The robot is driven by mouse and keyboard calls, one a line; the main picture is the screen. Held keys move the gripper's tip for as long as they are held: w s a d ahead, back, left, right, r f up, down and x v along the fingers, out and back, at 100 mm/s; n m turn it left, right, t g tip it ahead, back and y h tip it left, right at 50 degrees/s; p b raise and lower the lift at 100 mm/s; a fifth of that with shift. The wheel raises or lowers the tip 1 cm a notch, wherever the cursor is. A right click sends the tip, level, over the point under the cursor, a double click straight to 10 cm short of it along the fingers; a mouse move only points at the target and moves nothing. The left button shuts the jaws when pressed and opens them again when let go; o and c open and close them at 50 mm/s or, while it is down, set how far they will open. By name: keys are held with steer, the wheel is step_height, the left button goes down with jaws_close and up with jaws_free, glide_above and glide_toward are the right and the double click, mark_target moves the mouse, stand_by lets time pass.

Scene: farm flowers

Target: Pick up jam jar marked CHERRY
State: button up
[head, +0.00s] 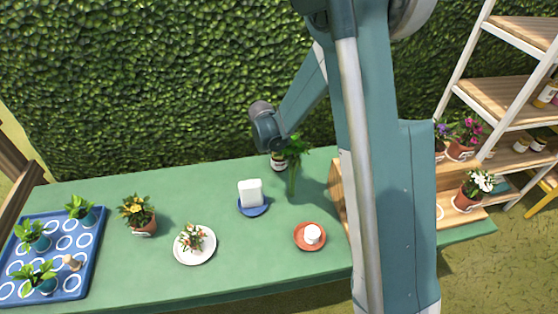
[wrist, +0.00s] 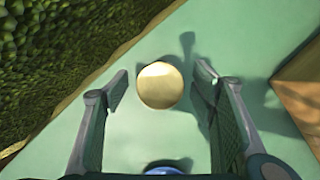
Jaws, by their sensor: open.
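A jar with a round cream-gold lid (wrist: 160,85) stands on the green table, seen from above in the wrist view. The lid shows between my two open fingers, with a gap on each side. In the head view a jar with a pale label (head: 278,162) stands near the back of the table, just under my gripper (head: 274,147), which partly hides it. The writing on its label is too small to read. In the wrist view my gripper (wrist: 162,90) is open and empty, its fingers apart on the left and right of the lid.
A white block sits on a blue saucer (head: 254,210) in front. A wooden crate (head: 337,190) is to the right. Jars (head: 545,94) stand on the rack. A hedge rises behind the table.

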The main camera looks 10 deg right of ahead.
steer(key=c, duration=1.1)
steer(key=shift+c, duration=0.2)
steer(key=shift+r, duration=0.15)
steer(key=shift+r+p, duration=0.85)
steer(key=shift+r, duration=4.05)
